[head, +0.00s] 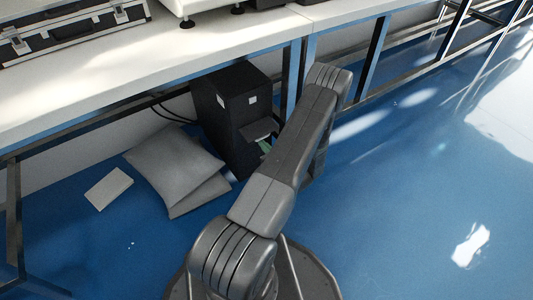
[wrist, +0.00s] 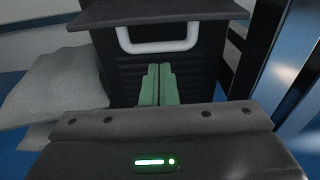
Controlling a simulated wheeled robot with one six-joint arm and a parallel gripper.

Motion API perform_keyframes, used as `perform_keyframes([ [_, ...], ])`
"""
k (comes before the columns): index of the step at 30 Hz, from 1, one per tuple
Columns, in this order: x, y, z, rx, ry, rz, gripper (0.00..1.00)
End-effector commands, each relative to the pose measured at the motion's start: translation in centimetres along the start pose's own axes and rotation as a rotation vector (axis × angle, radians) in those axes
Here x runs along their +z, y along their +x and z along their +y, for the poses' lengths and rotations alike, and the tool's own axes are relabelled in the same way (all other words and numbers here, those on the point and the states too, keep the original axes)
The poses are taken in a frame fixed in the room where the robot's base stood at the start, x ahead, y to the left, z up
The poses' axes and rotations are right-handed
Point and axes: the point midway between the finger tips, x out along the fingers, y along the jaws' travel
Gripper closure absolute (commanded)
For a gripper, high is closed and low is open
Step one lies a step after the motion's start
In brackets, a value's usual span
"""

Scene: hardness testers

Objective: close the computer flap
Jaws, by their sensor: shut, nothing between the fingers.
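The black computer tower (head: 221,117) stands upright on the floor under the bench. Its dark flap (head: 259,129) sticks out from the front, so it is open. In the wrist view the flap (wrist: 160,12) spans the top of the picture, with a pale U-shaped handle (wrist: 158,44) just below it. My gripper (wrist: 158,72) has green fingers that are shut together and empty. They are in front of the ribbed tower front (wrist: 112,70), lower than the flap. In the head view my gripper (head: 266,147) is partly hidden by my arm. I cannot tell whether the fingertips touch the tower.
Grey cushions (head: 172,162) lie on the floor left of the tower, beside a small pale block (head: 109,188). The white bench top (head: 150,65) overhangs the tower. Blue bench legs (head: 374,50) stand to its right. The blue floor (head: 400,190) at right is clear.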

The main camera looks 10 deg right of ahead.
Motion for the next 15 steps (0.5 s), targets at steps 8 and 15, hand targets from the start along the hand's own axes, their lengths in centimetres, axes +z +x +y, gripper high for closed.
perform_keyframes([
  [8,1.18,-0.46,-0.02,-0.001,-0.001,0.000,1.00],
  [15,1.21,-0.48,0.00,0.000,-0.001,0.000,1.00],
])
